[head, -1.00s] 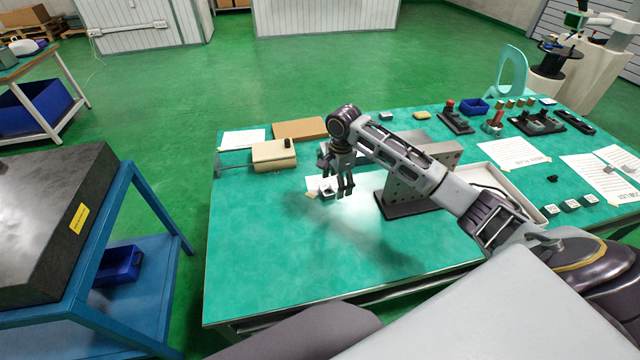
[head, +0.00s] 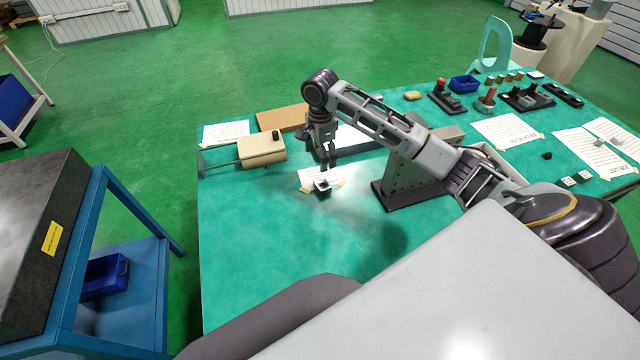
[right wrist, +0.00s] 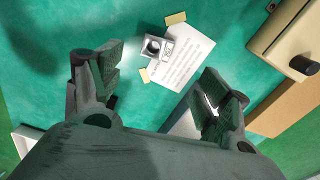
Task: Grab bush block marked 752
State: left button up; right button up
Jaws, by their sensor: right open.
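A small pale block (head: 322,184) with a dark round hole lies on a taped white paper on the green table in the head view. It also shows in the right wrist view (right wrist: 154,47), with dark marking on one face that I cannot read surely. My right gripper (head: 326,165) points down just behind and above the block in the head view. In the right wrist view my right gripper (right wrist: 165,84) has its fingers wide apart with nothing between the pads; the block lies beyond the fingertips. My left gripper is not in view.
A grey angle plate (head: 408,168) stands right of the block, close under my right arm. A beige box (head: 261,150) and a brown board (head: 283,117) lie behind left. Other small blocks (head: 570,181) sit at the far right. The table's front left is clear.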

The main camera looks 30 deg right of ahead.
jog(key=shift+s, duration=0.1)
send_over(323, 183)
jog(key=a, duration=0.1)
jog(key=shift+f, duration=4.3)
jog(key=shift+s+d+f, duration=0.1)
jog(key=shift+d+f, duration=0.05)
jog(key=shift+f, duration=1.15)
jog(key=shift+s+d+f, duration=0.1)
jog(key=shift+f, duration=1.2)
jog(key=c, duration=1.5)
